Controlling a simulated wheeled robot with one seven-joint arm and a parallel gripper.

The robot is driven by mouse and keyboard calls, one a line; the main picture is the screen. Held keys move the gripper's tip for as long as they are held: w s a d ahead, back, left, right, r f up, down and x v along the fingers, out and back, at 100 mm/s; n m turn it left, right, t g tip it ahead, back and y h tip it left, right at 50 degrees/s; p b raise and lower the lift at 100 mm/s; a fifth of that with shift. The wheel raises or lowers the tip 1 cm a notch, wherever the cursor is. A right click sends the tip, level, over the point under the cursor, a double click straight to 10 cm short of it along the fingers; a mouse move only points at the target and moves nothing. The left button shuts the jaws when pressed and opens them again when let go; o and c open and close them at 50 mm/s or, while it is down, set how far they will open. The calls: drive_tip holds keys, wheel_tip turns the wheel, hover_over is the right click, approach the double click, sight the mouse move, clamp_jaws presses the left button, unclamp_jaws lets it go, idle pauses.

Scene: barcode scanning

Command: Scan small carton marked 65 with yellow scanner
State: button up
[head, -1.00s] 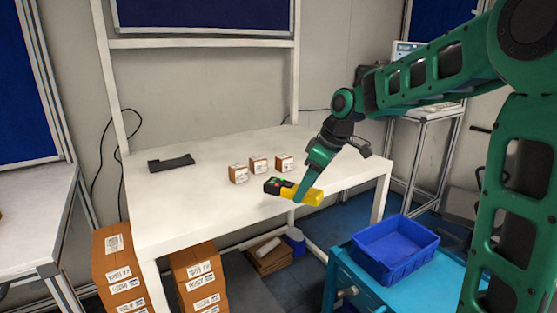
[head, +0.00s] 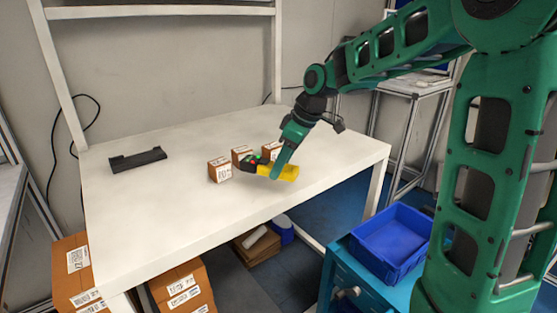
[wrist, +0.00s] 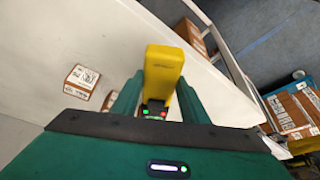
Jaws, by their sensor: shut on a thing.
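My gripper (head: 277,171) is shut on the yellow scanner (head: 287,173), holding it by its handle above the white table (head: 190,205). The scanner's black head points left towards the small cartons. In the wrist view the scanner (wrist: 163,75) stands between the fingers (wrist: 158,98). Three small brown cartons stand on the table: a left one (head: 220,170), a middle one (head: 242,153) and a right one (head: 271,149). One carton (wrist: 82,80) shows a printed label in the wrist view. I cannot read which is marked 65.
A black holder (head: 138,160) lies empty on the table's left part. A blue bin (head: 390,241) sits on a blue cart at the lower right. Large cartons (head: 180,287) are stacked below the table's front edge. The table's front middle is clear.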

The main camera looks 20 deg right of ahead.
drive_tip(key=shift+a+f, duration=0.1)
drive_tip(key=shift+f, duration=2.55)
wheel_tip(320, 180, up, 12)
